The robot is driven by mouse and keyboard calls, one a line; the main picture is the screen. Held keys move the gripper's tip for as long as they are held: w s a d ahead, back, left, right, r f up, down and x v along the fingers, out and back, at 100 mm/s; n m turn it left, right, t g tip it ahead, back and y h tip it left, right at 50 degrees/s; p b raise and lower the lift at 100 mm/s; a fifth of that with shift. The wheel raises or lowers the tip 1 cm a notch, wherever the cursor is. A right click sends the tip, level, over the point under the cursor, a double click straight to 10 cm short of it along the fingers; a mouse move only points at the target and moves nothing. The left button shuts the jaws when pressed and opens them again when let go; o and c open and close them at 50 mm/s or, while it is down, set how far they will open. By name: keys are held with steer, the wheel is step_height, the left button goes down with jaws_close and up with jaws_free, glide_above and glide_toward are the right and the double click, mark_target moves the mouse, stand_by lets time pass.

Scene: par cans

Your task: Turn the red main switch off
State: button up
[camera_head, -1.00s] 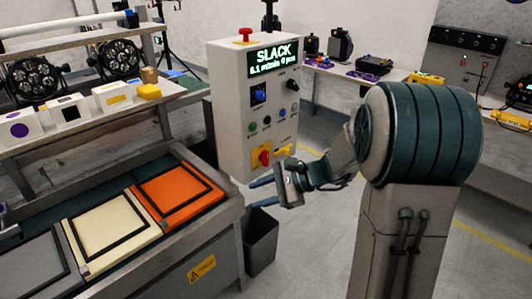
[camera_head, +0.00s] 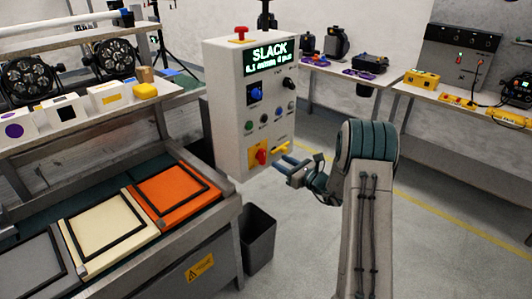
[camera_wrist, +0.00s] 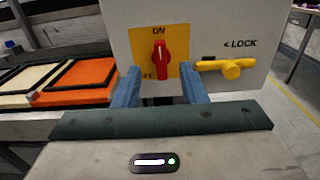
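The red main switch (camera_wrist: 159,57) is a red knob on a yellow plate (camera_wrist: 178,42) low on the white control box (camera_head: 226,110). In the wrist view its handle stands upright, toward the "ON" mark; the lower left lettering is partly hidden by a finger. The switch also shows in the head view (camera_head: 261,157). A yellow lock lever (camera_wrist: 232,69), marked "LOCK", sits just right of the plate and lies roughly level. My gripper (camera_wrist: 160,88) is open and empty. Its blue fingers point at the box, one either side below the red knob, apart from it.
The box also bears a red top button (camera_head: 241,34), a "SLACK" display (camera_head: 268,56) and several small knobs. A bench with orange (camera_head: 173,194) and cream panels stands left. A dark bin (camera_head: 258,238) stands below the box. Floor to the right is free.

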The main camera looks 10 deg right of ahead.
mark_target(264, 153)
steer(key=p+x, duration=0.1)
steer(key=x, duration=0.7)
steer(key=shift+w+a, duration=0.25)
steer(key=shift+w, duration=0.05)
jaws_close()
